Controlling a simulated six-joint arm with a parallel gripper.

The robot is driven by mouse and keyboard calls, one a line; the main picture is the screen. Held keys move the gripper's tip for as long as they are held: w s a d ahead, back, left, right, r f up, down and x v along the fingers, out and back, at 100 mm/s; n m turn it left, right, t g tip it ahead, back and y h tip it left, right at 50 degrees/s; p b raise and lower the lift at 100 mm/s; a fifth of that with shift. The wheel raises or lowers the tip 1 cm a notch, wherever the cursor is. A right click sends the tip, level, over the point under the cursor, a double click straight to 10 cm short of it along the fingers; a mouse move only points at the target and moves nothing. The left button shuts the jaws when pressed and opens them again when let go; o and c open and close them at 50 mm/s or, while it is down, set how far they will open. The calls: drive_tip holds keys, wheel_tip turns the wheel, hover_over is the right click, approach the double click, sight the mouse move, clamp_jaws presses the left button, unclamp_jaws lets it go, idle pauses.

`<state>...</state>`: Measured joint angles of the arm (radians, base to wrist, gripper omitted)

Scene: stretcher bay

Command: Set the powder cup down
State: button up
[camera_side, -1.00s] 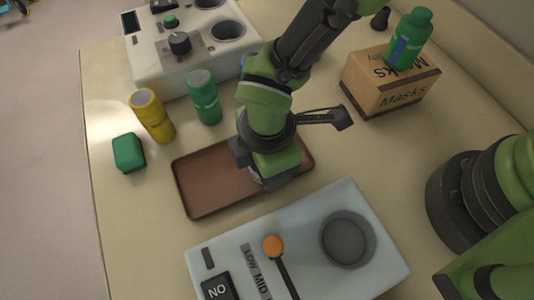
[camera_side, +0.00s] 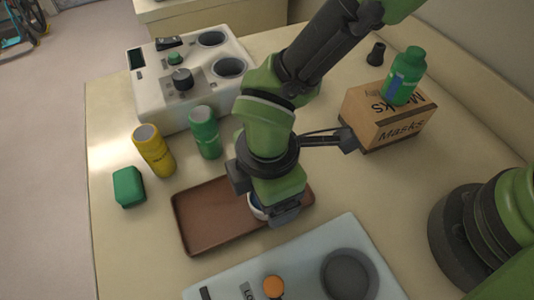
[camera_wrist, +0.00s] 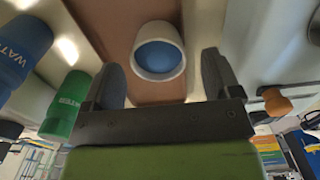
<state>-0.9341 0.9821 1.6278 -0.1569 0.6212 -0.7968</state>
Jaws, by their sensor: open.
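The powder cup (camera_wrist: 160,50) is a white cup with blue inside, seen from above in the wrist view against the brown tray. In the side view a small part of the cup's white rim (camera_side: 256,208) shows under my gripper, over the right half of the tray (camera_side: 205,215). My gripper (camera_side: 264,200) is open, with its fingers spread on either side of the cup. In the wrist view gaps show between the cup and both fingertips (camera_wrist: 163,65). My gripper hides most of the cup in the side view.
A yellow bottle (camera_side: 154,152), a green bottle (camera_side: 205,133) and a green block (camera_side: 128,187) stand left of and behind the tray. A pale panel with an orange knob (camera_side: 273,287) lies in front. A masks box (camera_side: 388,115) carries another green bottle (camera_side: 404,76).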

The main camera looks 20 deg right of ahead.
drive_tip(key=w+d+r+m+y, duration=0.1)
drive_tip(key=d+r+m, duration=0.15)
drive_tip(key=r, duration=0.55)
drive_tip(key=w+d+r+m, duration=0.2)
drive_tip(key=d+r, duration=0.2)
drive_tip(key=r, duration=0.5)
drive_tip(key=s+d+r+m+t+y, duration=0.1)
drive_tip(key=s+d+r+m+t, duration=0.1)
drive_tip(key=d+r+m, duration=0.3)
drive_tip(key=s+d+r+m+t+y, duration=0.1)
drive_tip(key=d+r+m+t, duration=0.1)
drive_tip(key=d+r+m, duration=0.45)
drive_tip(key=s+d+f+m+t+h, duration=0.1)
drive_tip(key=s+d+f+m+t, duration=0.1)
drive_tip(key=s+d+m, duration=0.4)
drive_tip(key=shift+s+d+t, duration=0.25)
drive_tip(key=shift+d+t, duration=0.35)
drive_tip(key=shift+d, duration=0.15)
